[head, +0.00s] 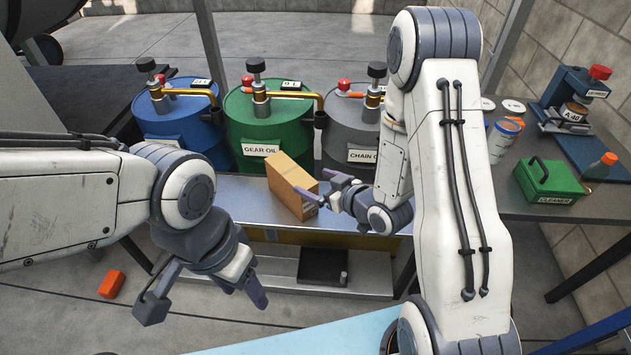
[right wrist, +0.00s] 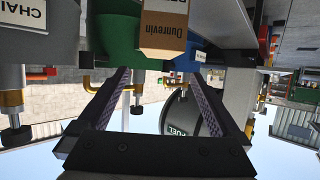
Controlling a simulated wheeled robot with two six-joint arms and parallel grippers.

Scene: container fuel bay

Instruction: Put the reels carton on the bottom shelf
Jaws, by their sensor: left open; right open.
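A tan carton (head: 290,184) stands tilted or turned at an angle on the grey metal upper shelf (head: 232,196), in front of the drums. I cannot read the word reels on it. In the right wrist view the carton (right wrist: 163,28) shows at the top, beyond the fingers. My right gripper (head: 315,186) is open and empty just right of the carton; I cannot tell whether a fingertip touches it. The bottom shelf (head: 374,283) is below, partly hidden by my arms. My left gripper (head: 204,298) is open and empty, low at front left.
A black tray (head: 322,267) lies on the bottom shelf. Blue (head: 178,125), green (head: 266,125) and grey (head: 345,118) drums stand behind the carton. A green cleaner box (head: 549,180) is on the right bench. An orange object (head: 112,284) lies on the floor.

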